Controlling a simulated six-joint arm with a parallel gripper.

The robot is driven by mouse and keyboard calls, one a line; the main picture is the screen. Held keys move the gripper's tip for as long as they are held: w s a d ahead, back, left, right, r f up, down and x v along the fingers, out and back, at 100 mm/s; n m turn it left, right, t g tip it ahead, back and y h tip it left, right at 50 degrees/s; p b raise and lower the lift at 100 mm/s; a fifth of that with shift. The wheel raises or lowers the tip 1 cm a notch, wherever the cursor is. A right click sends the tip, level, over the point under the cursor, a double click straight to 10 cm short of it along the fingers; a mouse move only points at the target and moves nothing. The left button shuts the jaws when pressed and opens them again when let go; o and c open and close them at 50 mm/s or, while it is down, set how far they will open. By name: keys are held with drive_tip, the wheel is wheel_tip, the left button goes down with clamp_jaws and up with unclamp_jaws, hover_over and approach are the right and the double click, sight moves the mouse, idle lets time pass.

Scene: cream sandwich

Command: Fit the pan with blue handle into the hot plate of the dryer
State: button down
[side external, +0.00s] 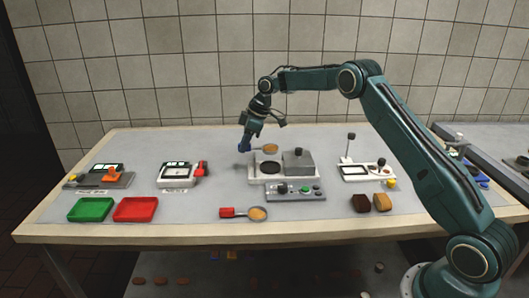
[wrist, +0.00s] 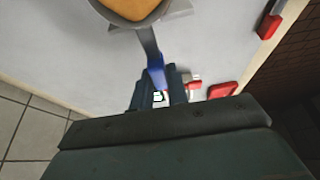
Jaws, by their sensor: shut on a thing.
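My gripper (side external: 246,139) is shut on the blue handle (side external: 243,146) of a small pan (side external: 270,148). The pan holds something orange-tan and is raised above the table, just behind the dryer's hot plate. In the wrist view the pan (wrist: 132,14) is at the top, cut off by the frame edge, with its blue handle (wrist: 156,75) running down to my gripper (wrist: 160,90). The dryer (side external: 295,192) is a grey and white unit with a dark round hot plate (side external: 270,167) on its left and a grey block on its right. The exact gap between pan and plate cannot be told.
A second pan with a red handle (side external: 257,213) lies in front of the dryer. Green (side external: 90,209) and red (side external: 136,209) trays are at front left. Small devices stand left (side external: 180,173) and right (side external: 368,172). Brown (side external: 361,203) and tan (side external: 382,202) blocks lie front right.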

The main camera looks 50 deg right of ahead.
drive_tip(key=shift+f, duration=2.2)
drive_tip(key=shift+f, duration=0.95)
drive_tip(key=c, duration=1.3)
unclamp_jaws()
drive_tip(key=shift+r, duration=0.15)
drive_tip(key=v, duration=1.3)
drive_tip(key=shift+s+d+r, duration=0.1)
drive_tip(key=shift+s+r, duration=0.05)
drive_tip(key=shift+r, duration=0.1)
